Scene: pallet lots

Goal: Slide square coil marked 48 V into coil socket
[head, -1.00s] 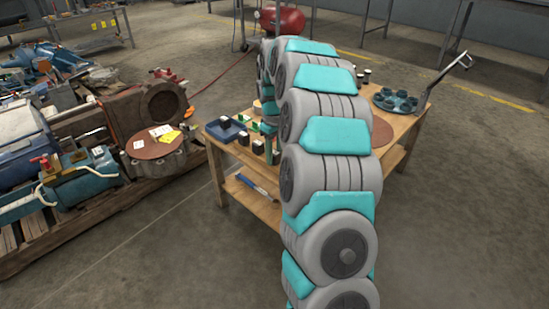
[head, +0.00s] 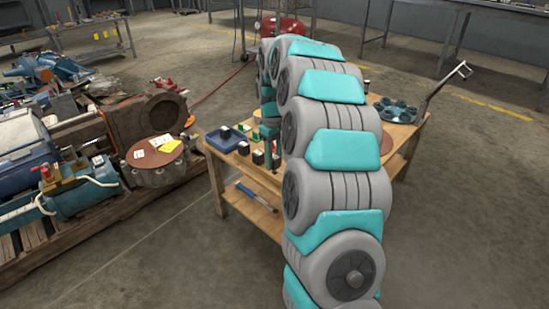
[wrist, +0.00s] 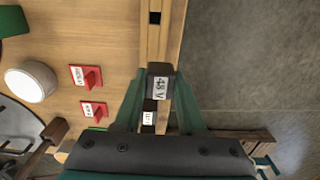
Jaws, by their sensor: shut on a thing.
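The square coil marked 48 V (wrist: 160,84) is a dark block with a white label, between the two green fingertips of my gripper (wrist: 159,90) in the wrist view. My gripper is shut on it, over a wooden strip at the edge of the table. A second dark block with a white label (wrist: 149,118) shows below it, between the fingers. In the head view my arm hides most of the gripper and the held coil.
Two red labelled pieces (wrist: 92,77) and a white round piece (wrist: 30,82) lie left of the gripper. The wooden table (head: 235,178) bears a blue tray (head: 225,141) and dark blocks (head: 258,157). A pallet with machinery stands left; open floor lies right.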

